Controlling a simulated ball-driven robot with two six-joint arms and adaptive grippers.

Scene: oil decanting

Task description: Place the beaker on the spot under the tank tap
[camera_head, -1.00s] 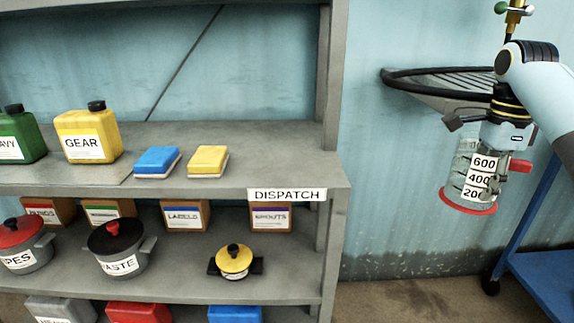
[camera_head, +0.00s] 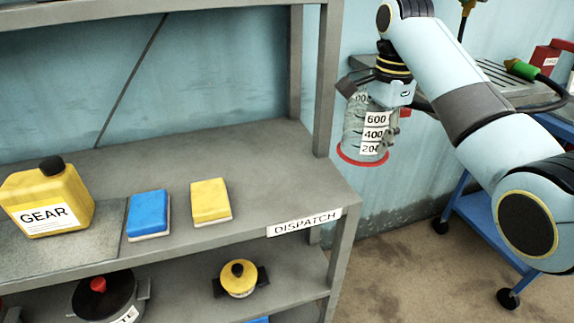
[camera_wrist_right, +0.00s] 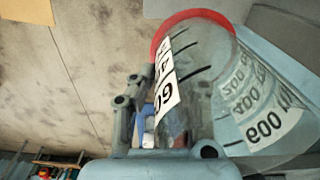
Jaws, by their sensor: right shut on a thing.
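The beaker (camera_head: 356,125) is clear, with a red base ring and white labels reading 600, 400 and 200. My right gripper (camera_head: 394,106) is shut on it and holds it roughly upright in the air, just right of the shelf unit's post in the head view. In the right wrist view the beaker (camera_wrist_right: 200,62) fills the right of centre, with dark finger links beside it. I cannot make out the tank tap or the spot under it. My left gripper is not in view.
The grey shelf (camera_head: 270,170) with the DISPATCH label holds a yellow GEAR can (camera_head: 45,200), a blue sponge (camera_head: 149,212) and a yellow sponge (camera_head: 210,199). Behind my right arm are a slatted grey tray (camera_head: 500,75), a green nozzle (camera_head: 520,69) and a blue cart (camera_head: 490,215).

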